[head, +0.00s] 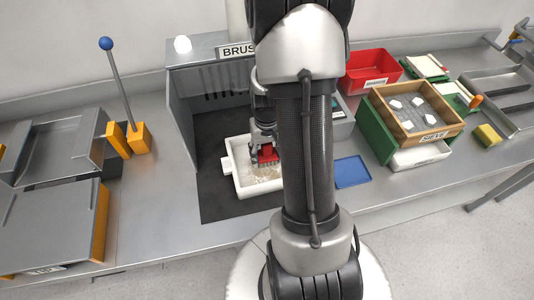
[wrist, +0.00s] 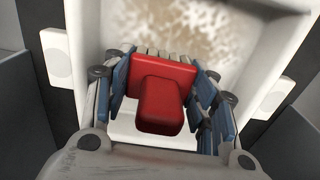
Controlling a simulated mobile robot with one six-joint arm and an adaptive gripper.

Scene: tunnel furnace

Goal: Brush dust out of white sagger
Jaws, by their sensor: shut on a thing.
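The white sagger (head: 229,163) is a shallow open box with side lugs. It sits on a dark mat inside the grey brush booth. Brown dust (head: 262,174) lies on its floor; the dust also shows beyond the brush in the wrist view (wrist: 190,40). My gripper (head: 264,150) points down inside the sagger and is shut on a red brush (head: 267,155). In the wrist view the blue finger pads press both sides of the red handle (wrist: 160,100). Pale bristles show along the brush's far edge. Whether the bristles touch the floor is hard to tell.
Right of my arm are a blue tray (head: 352,171), a red bin (head: 371,70) and a wooden sieve box (head: 445,117) on a green stand. A lever with a blue knob (head: 106,44) and metal trays stand left. The booth walls (head: 183,110) enclose the sagger's left and back.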

